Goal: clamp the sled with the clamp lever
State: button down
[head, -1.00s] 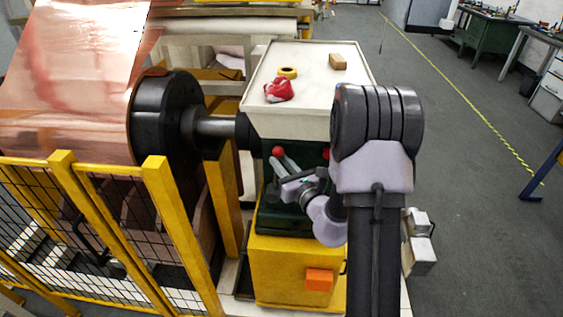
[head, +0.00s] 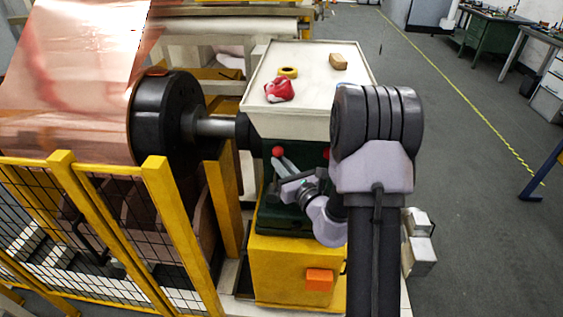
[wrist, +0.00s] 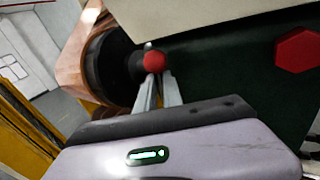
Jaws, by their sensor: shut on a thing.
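The clamp lever shows as a red ball knob (head: 278,151) in front of the dark green housing (head: 292,214), under the pale tray. In the wrist view the red knob (wrist: 155,62) sits at the tips of my grey fingers. My gripper (head: 283,162) is shut on the clamp lever at its knob end; my fingers hide most of the lever's shaft. The green housing stands on a yellow base (head: 262,275). I cannot tell which part is the sled; my arm covers much of this area.
A pale tray (head: 315,55) above holds a red cloth (head: 279,90), a yellow tape roll (head: 288,72) and a brown block (head: 338,61). The copper roll (head: 60,90) and yellow mesh fence (head: 160,200) stand left. A red hexagonal knob (wrist: 297,50) is right of the lever. Open floor lies right.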

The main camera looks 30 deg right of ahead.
jog(key=shift+w+d+r, duration=0.15)
jog(key=shift+d+r, duration=0.1)
jog(key=shift+r, duration=0.4)
jog(key=shift+w+a+r+n+p, duration=0.3)
jog(key=shift+a+r+p, duration=0.1)
jog(key=shift+p, duration=0.4)
jog(key=shift+w+a+p, duration=0.2)
jog(key=shift+a+p, duration=0.1)
jog(key=shift+p, duration=0.15)
jog(key=shift+f, duration=0.3)
jog(key=c, duration=1.5)
grip_release()
jog(key=o, duration=0.3)
jog(key=shift+s+a, duration=0.1)
jog(key=shift+a, duration=0.05)
jog(key=shift+f+g, duration=0.2)
jog(key=shift+g, duration=0.1)
jog(key=shift+s, duration=0.1)
